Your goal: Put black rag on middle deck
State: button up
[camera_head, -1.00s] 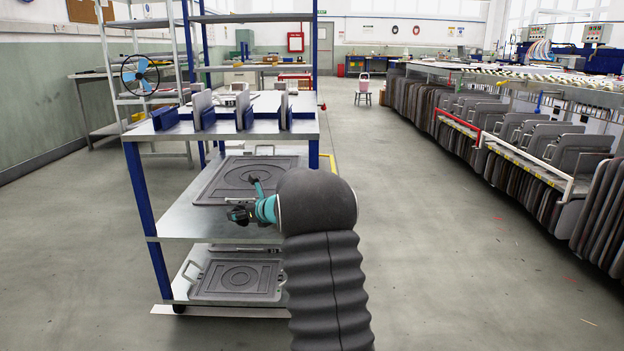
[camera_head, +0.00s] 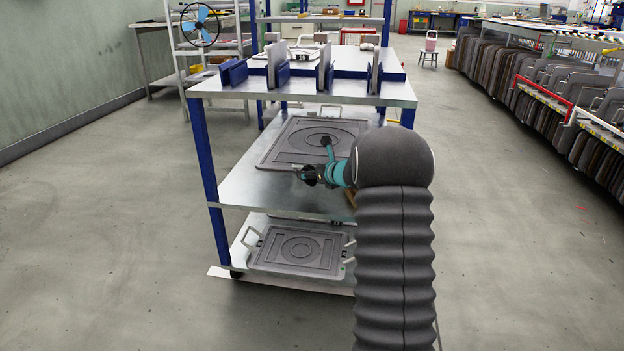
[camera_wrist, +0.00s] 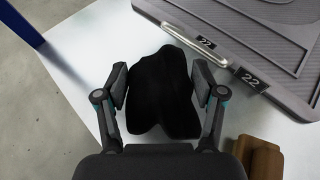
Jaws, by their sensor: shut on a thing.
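The black rag (camera_wrist: 162,90) hangs between the fingers of my gripper (camera_wrist: 162,92) in the wrist view. The fingers are shut on it from both sides. In the head view my gripper (camera_head: 306,176) is over the front part of the middle deck (camera_head: 250,188) of the blue-legged cart, and the rag is too small and dark there to make out clearly. The pale bare deck (camera_wrist: 78,62) shows under and around the rag in the wrist view. I cannot tell whether the rag touches it.
A grey plate (camera_head: 305,140) marked 22 lies on the middle deck behind my gripper. A brown block (camera_wrist: 262,156) is at the right. The top shelf (camera_head: 300,93) is above; another plate (camera_head: 298,252) lies on the bottom shelf. A blue post (camera_wrist: 22,22) stands at left.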

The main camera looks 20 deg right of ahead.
aim_at(313, 194)
jog(key=shift+d+f, duration=0.2)
jog(key=shift+f, duration=0.5)
jog(key=shift+a+f+b, duration=0.1)
jog(key=shift+f+b, duration=0.4)
jog(key=shift+f, duration=1.8)
jog(key=shift+f, duration=0.15)
jog(key=o, duration=1)
jog(key=shift+o, duration=0.2)
